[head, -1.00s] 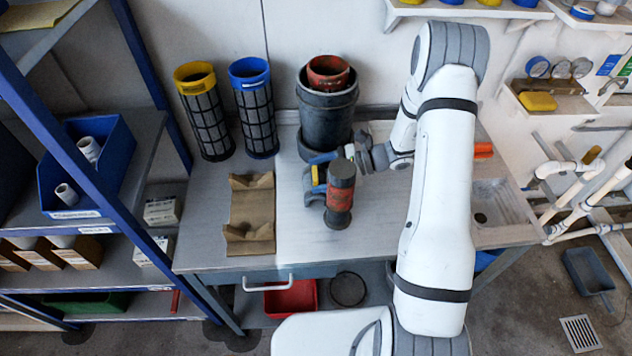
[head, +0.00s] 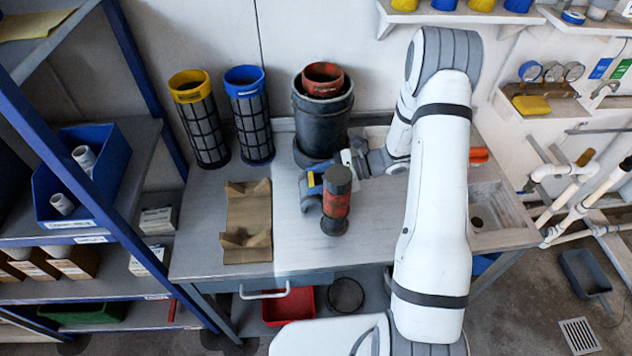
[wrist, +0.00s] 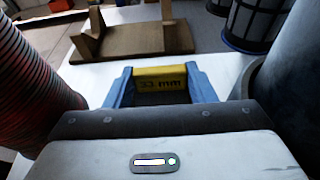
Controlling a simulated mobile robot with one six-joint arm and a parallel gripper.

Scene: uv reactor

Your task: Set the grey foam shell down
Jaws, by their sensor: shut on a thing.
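My gripper (wrist: 160,92) reaches left over the bench, just behind the red-and-black cylinder in the head view. Its blue fingers are shut on a yellow piece marked "33 mm" (wrist: 160,76). Blue and yellow parts at my gripper (head: 312,180) also show in the head view, partly hidden by the cylinder. Whether the held piece touches the bench is unclear. A brown cradle (head: 248,213) with two raised notched ends stands on the bench to the left, with nothing in it.
The red-and-black cylinder (head: 336,204) stands upright close in front of my gripper. A dark bucket (head: 322,118) with a red pot inside is behind it. Yellow-topped (head: 202,125) and blue-topped (head: 250,120) mesh cylinders stand behind the cradle. The bench front (head: 300,250) is clear.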

